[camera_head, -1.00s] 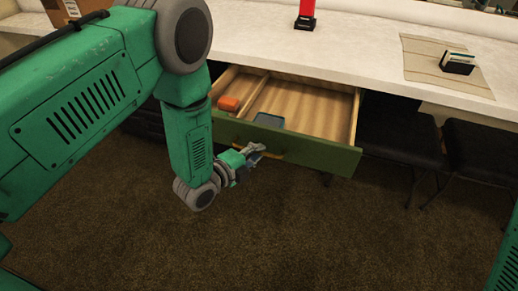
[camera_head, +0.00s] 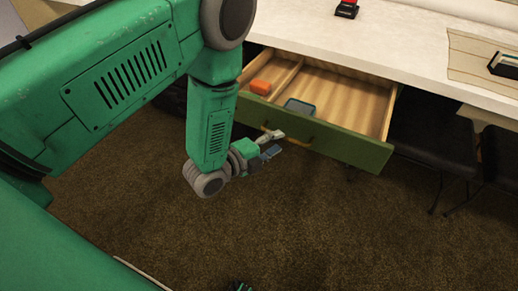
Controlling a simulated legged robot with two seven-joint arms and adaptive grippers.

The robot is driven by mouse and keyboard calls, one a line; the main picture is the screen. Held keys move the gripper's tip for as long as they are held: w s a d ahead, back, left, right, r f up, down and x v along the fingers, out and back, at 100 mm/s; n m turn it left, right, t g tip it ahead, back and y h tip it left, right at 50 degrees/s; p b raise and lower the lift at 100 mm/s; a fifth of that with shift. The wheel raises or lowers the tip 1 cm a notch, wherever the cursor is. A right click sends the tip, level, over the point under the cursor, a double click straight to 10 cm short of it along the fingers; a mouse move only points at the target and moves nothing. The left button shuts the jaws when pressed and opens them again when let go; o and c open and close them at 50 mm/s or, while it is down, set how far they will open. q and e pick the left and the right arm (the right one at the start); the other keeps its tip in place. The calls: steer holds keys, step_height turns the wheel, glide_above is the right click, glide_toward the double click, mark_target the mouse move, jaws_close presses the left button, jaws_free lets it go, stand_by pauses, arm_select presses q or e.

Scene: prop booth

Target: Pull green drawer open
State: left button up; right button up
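The green drawer (camera_head: 340,143) is pulled out from under the white counter, with its wooden inside showing. A brass-coloured handle (camera_head: 301,143) is on its front. My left gripper (camera_head: 272,144) is in front of the drawer's left half, beside the handle. Its two fingers look spread apart with nothing held between them. Part of the handle is hidden behind the gripper, and I cannot tell if they touch.
A red-and-black item (camera_head: 347,9) is on the counter. Carpet (camera_head: 330,230) in front is clear.

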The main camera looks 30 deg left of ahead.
arm_select(q)
steer(key=v, duration=0.7)
steer(key=shift+s+a, duration=0.15)
steer(key=shift+s, duration=0.15)
steer(key=s+a+f+n+g+y+p, duration=0.1)
steer(key=s+a+f+n+g+y, duration=0.3)
steer(key=s+f+n+g, duration=0.45)
steer(key=s+a+f+n+g+y, duration=0.1)
steer(key=s+n+g, duration=0.1)
steer(key=s+n, duration=0.4)
steer(key=s+a+f+n+g+y+p, duration=0.1)
steer(key=s+n+g, duration=0.2)
steer(key=s+n, duration=0.4)
steer(key=shift+s+a+y, duration=0.2)
steer(key=shift+s+y, duration=0.1)
steer(key=shift+s, duration=0.3)
steer(key=shift+w+f, duration=0.1)
